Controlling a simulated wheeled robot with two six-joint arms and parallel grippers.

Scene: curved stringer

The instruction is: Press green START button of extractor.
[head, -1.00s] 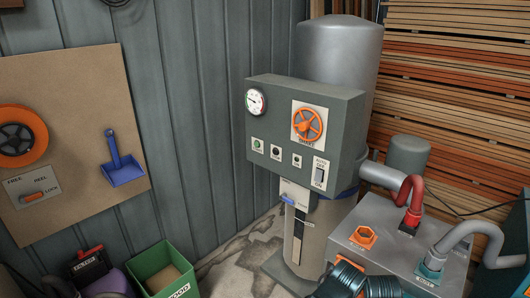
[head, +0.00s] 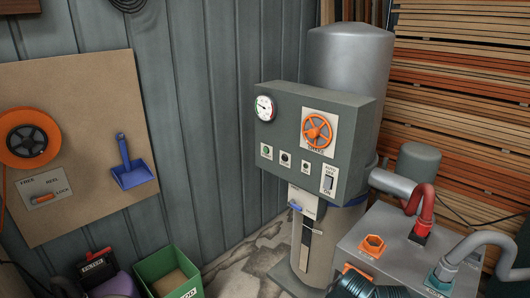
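The extractor is a grey-green control box (head: 285,190) mounted in front of a tall grey cylinder (head: 348,60). On the box's front, a row of small round buttons on white plates sits below the gauge. The leftmost button (head: 266,151) looks green; the middle one (head: 285,159) looks dark; the right one (head: 305,165) looks dark, perhaps greenish. Their labels are too small to read. An orange handwheel (head: 317,130), a round gauge (head: 264,107) and a switch (head: 328,182) are on the same face. Neither gripper is in view.
A grey metal box (head: 362,234) with an orange hexagonal port (head: 372,245) and red and teal hose ends stands at lower right. A green bin (head: 170,275) stands on the floor at lower left. A tool board (head: 85,100) hangs left. Dark ribbed parts (head: 362,285) show at bottom.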

